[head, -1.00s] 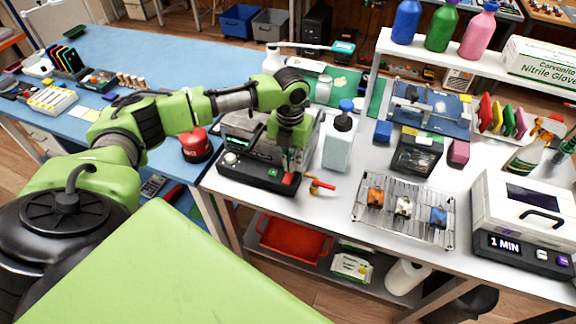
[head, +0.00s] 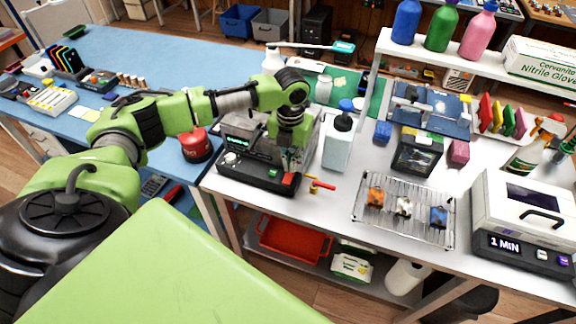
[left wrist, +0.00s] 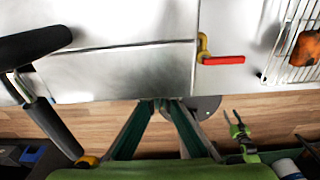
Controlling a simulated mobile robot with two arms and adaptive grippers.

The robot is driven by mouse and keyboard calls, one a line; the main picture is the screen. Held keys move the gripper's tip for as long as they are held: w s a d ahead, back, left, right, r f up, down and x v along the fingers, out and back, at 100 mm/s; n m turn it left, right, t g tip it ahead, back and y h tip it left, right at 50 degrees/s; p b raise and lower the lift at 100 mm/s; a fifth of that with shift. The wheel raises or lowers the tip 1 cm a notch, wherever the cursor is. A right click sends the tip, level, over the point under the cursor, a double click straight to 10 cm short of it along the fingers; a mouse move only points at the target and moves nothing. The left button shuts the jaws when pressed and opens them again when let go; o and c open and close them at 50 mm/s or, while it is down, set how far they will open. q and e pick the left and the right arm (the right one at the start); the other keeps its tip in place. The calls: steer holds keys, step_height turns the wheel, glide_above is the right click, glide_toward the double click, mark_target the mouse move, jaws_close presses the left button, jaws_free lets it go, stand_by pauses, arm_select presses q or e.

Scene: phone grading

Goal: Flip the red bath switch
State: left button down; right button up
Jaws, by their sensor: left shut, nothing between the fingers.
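The bath is a black and grey unit (head: 232,172) with a lit display, near the left end of the white bench. A red switch (head: 291,182) sits at the right end of its black front. My left gripper (head: 289,164) points down at the bath's right side, just behind and above the red switch; I cannot tell whether it touches. Its fingers (left wrist: 166,103) are together and empty in the left wrist view. The red switch is not clear in that view. My right gripper is not in view.
A brass valve with a red handle (head: 321,186) sticks out right of the switch; it also shows in the left wrist view (left wrist: 222,60). A pump bottle (head: 338,143) stands close to the right of my gripper. A wire rack (head: 385,222) lies further right.

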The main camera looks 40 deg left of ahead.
mark_target(290, 174)
arm_select(q)
steer(key=shift+f+b, duration=0.4)
steer(key=shift+f, duration=0.75)
stand_by(0.5)
step_height(290, 174, up, 7)
steer(key=p, duration=0.7)
steer(key=shift+r+p, duration=0.1)
steer(key=shift+p, duration=0.25)
steer(key=shift+d, duration=0.1)
